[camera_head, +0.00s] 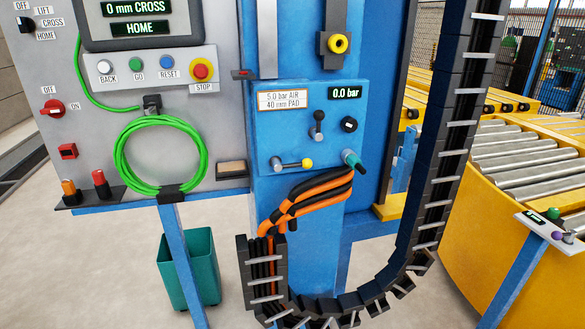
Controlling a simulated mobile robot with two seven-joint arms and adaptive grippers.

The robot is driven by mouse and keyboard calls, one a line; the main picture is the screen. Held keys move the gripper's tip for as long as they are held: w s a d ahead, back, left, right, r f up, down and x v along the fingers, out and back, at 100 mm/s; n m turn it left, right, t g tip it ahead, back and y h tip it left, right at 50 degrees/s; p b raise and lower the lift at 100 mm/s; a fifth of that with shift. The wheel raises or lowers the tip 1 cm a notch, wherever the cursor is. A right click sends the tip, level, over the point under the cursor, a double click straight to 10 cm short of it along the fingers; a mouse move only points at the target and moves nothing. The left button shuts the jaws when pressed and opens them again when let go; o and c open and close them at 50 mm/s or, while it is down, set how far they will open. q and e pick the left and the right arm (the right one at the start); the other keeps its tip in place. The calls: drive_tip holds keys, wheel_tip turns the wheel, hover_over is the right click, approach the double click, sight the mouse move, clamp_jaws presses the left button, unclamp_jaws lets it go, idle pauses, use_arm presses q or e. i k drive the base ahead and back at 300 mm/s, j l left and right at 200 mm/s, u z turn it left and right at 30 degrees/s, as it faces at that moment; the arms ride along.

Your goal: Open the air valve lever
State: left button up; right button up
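A blue panel (262,125) on the blue column carries a short metal lever with a yellow ball end (307,163). This lever lies horizontal, with its pivot at the left and the ball at the right. It looks like the air valve lever, though no label on it is readable. A second, upright lever with a black knob (318,116) sits above it. The panel's pressure display (344,93) reads 0.0 bar, and a white label (282,100) reads 5.0 bar AIR, 40 mm PAD. Neither of my grippers is in view.
A teal fitting (352,160) and orange-black hoses (310,195) are close to the lever's right and below. A black cable chain (437,150) hangs to the right. A grey control panel (205,125) with a coiled green cable (120,165) is at left. A teal bin (190,270) stands below.

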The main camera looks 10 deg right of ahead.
sight(306, 163)
drive_tip(key=i+l+u, duration=0.1)
drive_tip(key=u, duration=0.3)
drive_tip(key=l+u, duration=0.2)
drive_tip(key=u, duration=0.2)
drive_tip(key=i+l+u, duration=0.1)
drive_tip(key=u, duration=0.3)
drive_tip(key=l+u, duration=0.4)
drive_tip(key=l, duration=0.75)
drive_tip(key=k, duration=0.05)
